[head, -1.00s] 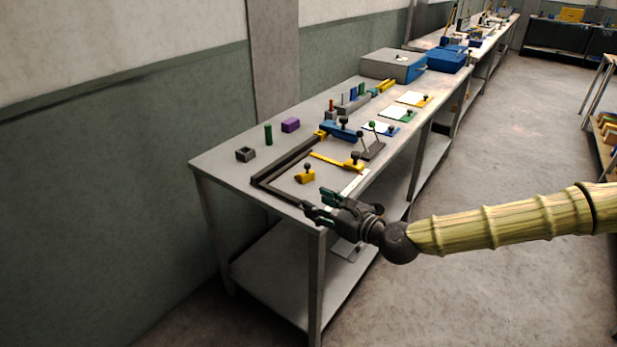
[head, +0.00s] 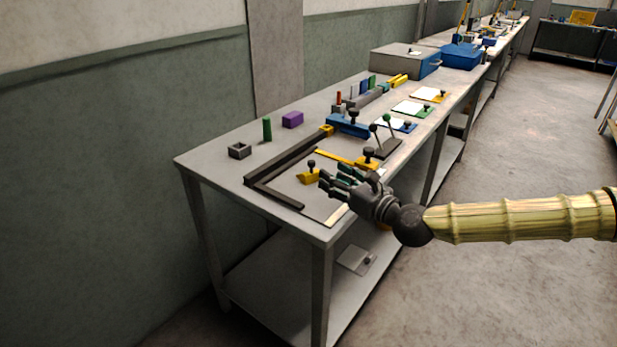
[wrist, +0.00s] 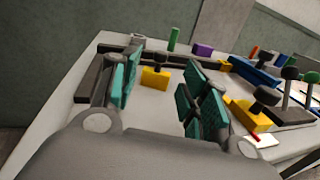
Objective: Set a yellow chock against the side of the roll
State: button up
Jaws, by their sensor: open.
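A yellow chock (head: 309,176) with a black knob lies on the grey bench inside the corner of a dark L-shaped rail (head: 263,183). In the wrist view the chock (wrist: 154,80) shows between the green finger pads, farther off. My gripper (head: 333,185) is open and empty, just right of the chock over the bench's front part. A second yellow block (head: 366,163) with a black knob sits at the end of a yellow strip (head: 333,156); it shows at the right of the wrist view (wrist: 246,116). I cannot pick out a roll for certain.
A green cylinder (head: 267,129), a purple block (head: 292,119) and a grey square socket (head: 239,150) stand behind the rail. A blue fixture (head: 348,125) and a dark base with upright knobbed levers (head: 385,148) stand beyond the strip. The bench's near-left corner is clear.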

aim_at(312, 161)
jog(key=shift+p+x, duration=0.6)
jog(key=shift+x, duration=4.25)
jog(key=shift+w, duration=0.1)
grip_shut()
